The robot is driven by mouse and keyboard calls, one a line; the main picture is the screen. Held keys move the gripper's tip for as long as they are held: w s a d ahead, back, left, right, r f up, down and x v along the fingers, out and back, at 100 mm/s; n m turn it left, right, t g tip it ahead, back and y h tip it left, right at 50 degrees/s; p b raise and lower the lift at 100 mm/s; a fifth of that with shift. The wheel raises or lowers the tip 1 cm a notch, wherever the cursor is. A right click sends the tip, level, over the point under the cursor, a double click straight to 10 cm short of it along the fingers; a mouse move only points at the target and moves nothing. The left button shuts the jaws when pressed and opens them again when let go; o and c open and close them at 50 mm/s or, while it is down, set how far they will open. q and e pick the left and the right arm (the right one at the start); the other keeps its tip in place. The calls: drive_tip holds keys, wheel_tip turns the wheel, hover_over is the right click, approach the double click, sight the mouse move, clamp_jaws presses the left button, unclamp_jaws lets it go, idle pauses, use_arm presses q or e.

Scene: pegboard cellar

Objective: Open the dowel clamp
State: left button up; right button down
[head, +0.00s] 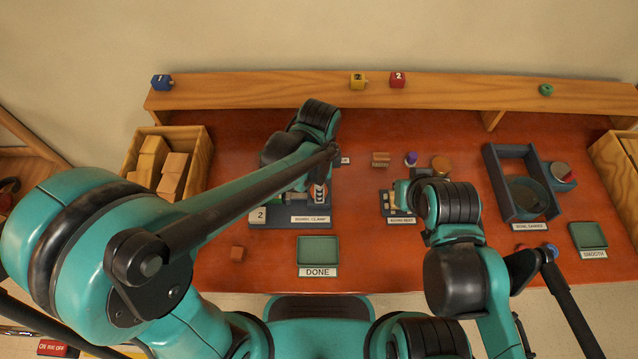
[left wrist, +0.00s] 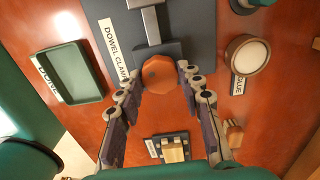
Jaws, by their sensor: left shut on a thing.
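The dowel clamp has a dark base (head: 290,212) with a DOWEL CLAMP label, left of the middle of the red bench in the head view. My left arm covers much of it there. In the left wrist view the base (left wrist: 192,22) carries a grey metal bar (left wrist: 150,25) and a dark block with an orange faceted knob (left wrist: 158,75). My left gripper (left wrist: 158,84) has its fingers on both sides of this knob and is shut on it; it also shows in the head view (head: 318,190). My right arm hangs over the bench right of the middle. I cannot make out its gripper.
A wooden crate of blocks (head: 205,158) stands at left. A dark frame (head: 497,180) stands at right. A raised wooden shelf (head: 270,92) runs along the back.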

use_arm(q)
drive_tip(key=n, duration=0.3)
drive_tip(key=shift+n, duration=0.3)
drive_tip(key=n, duration=0.3)
drive_tip(key=shift+n+p, duration=0.3)
drive_tip(key=shift+p, duration=0.1)
drive_tip(key=n, duration=1.2)
drive_tip(key=shift+n+p, duration=0.35)
drive_tip(key=shift+n, duration=0.05)
drive_tip(key=n, duration=0.6)
drive_tip(key=shift+n, duration=0.4)
drive_tip(key=o, duration=1.2)
drive_tip(key=shift+c, duration=0.2)
